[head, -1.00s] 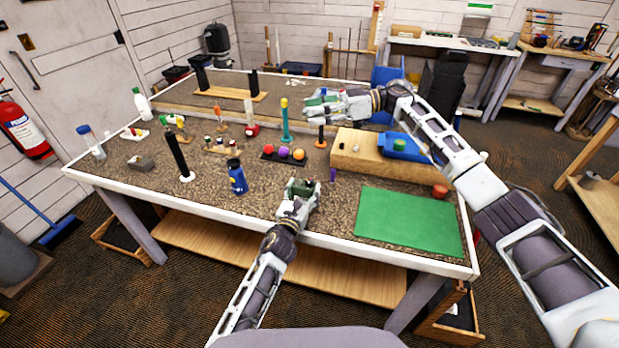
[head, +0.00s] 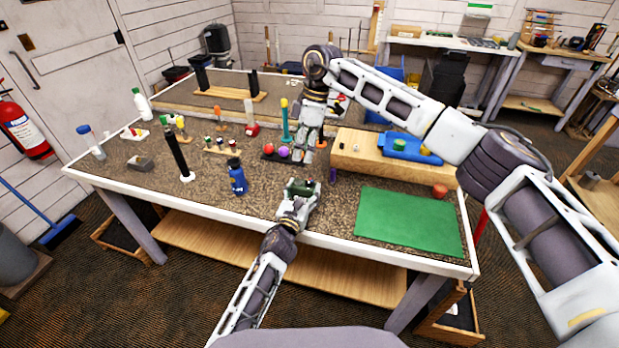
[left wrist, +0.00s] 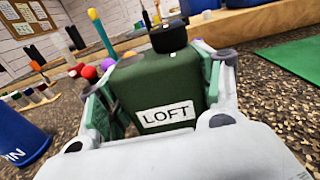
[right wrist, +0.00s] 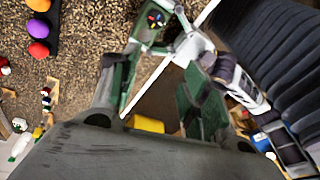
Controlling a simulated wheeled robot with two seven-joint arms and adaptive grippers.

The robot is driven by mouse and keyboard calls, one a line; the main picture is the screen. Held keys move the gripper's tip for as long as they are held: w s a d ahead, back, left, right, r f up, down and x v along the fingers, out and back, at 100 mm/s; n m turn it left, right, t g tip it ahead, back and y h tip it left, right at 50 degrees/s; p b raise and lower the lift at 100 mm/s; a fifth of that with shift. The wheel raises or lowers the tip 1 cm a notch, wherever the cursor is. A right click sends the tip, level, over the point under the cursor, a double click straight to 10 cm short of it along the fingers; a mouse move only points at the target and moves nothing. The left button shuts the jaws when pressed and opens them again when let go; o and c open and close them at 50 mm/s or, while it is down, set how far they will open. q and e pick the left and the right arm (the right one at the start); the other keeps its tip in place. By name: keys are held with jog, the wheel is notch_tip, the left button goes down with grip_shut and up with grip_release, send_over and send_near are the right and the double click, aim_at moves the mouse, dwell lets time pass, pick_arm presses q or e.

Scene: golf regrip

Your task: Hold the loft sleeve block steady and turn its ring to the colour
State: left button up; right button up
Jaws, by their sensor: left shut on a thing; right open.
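The dark green loft sleeve block (left wrist: 160,88), with a white LOFT label, stands upright between the fingers of my left gripper (head: 301,188), which is shut on it near the table's front edge. The black ring (left wrist: 168,37) is on top of the block. In the right wrist view a dark round top with small coloured marks (right wrist: 157,19) shows beyond the fingers; it looks like the ring. My right gripper (head: 306,158) is open and empty, pointing down above and behind the block, apart from it. Which colour the ring is set to cannot be told.
A black tray with a red ball (head: 268,149) and a purple ball (head: 284,152) lies just behind; my right gripper hides part of it.

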aim_at(309, 180)
jog(key=shift+w+d+r+m+t+h, duration=0.15)
jog(key=shift+w+d+t+h, duration=0.1)
jog(key=shift+d+h, duration=0.3)
jog(key=shift+w+d+r+m+t+h, duration=0.15)
jog(key=shift+d+t+h, duration=0.15)
jog(key=shift+h, duration=0.35)
jog(key=shift+s+f, duration=0.1)
jog(key=shift+f, duration=0.1)
jog(key=shift+f, duration=5.9)
grip_shut()
